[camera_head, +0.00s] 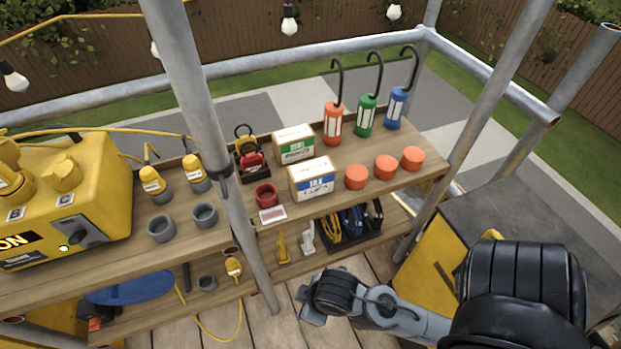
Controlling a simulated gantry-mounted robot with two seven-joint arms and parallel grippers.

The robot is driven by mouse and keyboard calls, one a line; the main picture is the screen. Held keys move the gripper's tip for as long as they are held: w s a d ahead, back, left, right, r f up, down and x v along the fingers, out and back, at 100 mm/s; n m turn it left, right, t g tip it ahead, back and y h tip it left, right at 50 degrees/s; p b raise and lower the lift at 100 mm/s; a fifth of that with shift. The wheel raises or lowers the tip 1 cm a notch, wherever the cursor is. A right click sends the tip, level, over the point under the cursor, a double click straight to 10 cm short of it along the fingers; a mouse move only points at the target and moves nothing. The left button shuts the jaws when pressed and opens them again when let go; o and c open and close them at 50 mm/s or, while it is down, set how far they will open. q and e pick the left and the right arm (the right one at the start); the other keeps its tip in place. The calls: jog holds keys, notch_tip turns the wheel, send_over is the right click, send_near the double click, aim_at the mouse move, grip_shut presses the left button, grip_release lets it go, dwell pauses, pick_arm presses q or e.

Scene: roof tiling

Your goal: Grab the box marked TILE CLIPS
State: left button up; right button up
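A white and tan box with a blue band (312,179) stands on the upper wooden shelf, near the middle. Its print is small but seems to read TILE CLIPS. A similar box with a green band (294,145) stands just behind it; its lettering is too small to read surely. My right arm comes in from the lower right. Its gripper end (306,303) is low in front of the shelves, below and apart from the blue-banded box. Its fingers are not clear enough to tell open from shut. My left gripper is not in view.
Orange caps (385,167) stand right of the blue-banded box, and a red cup (266,195) stands left. Hooked lamps (366,115) stand behind. A scaffold pole (205,100) rises in front of the shelf to the left. A lower shelf holds a black crate (348,238).

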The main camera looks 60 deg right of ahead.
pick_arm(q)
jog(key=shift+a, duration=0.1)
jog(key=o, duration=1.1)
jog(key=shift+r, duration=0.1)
